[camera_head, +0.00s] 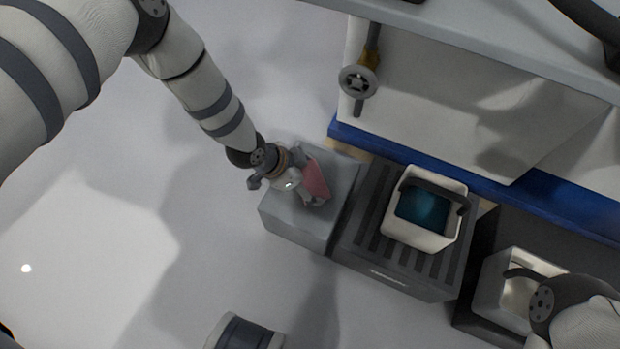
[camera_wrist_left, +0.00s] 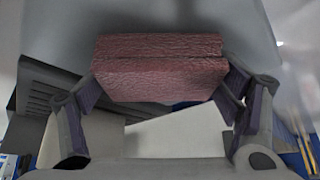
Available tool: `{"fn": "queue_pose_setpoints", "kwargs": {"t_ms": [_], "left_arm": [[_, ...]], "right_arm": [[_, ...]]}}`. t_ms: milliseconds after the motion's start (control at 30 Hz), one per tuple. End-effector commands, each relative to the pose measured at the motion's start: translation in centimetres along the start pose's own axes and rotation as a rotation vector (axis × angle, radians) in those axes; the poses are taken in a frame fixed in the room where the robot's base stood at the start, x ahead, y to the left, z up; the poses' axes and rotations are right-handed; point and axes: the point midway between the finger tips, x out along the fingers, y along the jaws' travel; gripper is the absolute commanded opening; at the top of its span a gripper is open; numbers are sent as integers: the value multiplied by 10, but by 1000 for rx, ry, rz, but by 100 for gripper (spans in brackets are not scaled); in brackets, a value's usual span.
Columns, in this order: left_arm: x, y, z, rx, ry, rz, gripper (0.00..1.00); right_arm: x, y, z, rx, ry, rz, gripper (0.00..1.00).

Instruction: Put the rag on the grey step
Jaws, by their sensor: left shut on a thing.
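The rag (camera_head: 316,180) is a folded reddish-pink cloth, and it also fills the upper middle of the left wrist view (camera_wrist_left: 160,75). My left gripper (camera_head: 307,188) is shut on it, with one finger at each side of the cloth in the left wrist view (camera_wrist_left: 162,90). The grey step (camera_head: 296,226) is a plain light grey block directly under the gripper and rag in the head view. I cannot tell whether the rag touches its top. The gripper hides part of the step.
A dark ribbed step (camera_head: 363,248) adjoins the grey step on the right and bears a white bucket (camera_head: 420,233) with teal contents. Another white bucket (camera_head: 491,289) stands farther right, near my right arm. A handwheel (camera_head: 358,82) projects behind. The floor at left is clear.

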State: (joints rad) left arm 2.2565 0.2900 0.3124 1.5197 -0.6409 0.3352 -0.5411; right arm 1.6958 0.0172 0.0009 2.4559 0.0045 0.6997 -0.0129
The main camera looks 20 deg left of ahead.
Motion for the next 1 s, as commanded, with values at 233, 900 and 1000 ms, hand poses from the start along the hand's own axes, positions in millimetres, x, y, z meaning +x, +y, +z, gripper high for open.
{"fn": "queue_pose_setpoints", "kwargs": {"t_ms": [233, 900, 1000], "left_arm": [[2, 0, 1, 1, 1, -1, 57], [-48, -2, -7, 2, 6, -6, 100], [-77, -2, -7, 1, 6, -6, 100]], "right_arm": [[1, 0, 0, 0, -3, 0, 40], [-18, -1, 8, 5, 43, -2, 40], [-28, -1, 12, 8, 69, -4, 40]]}}
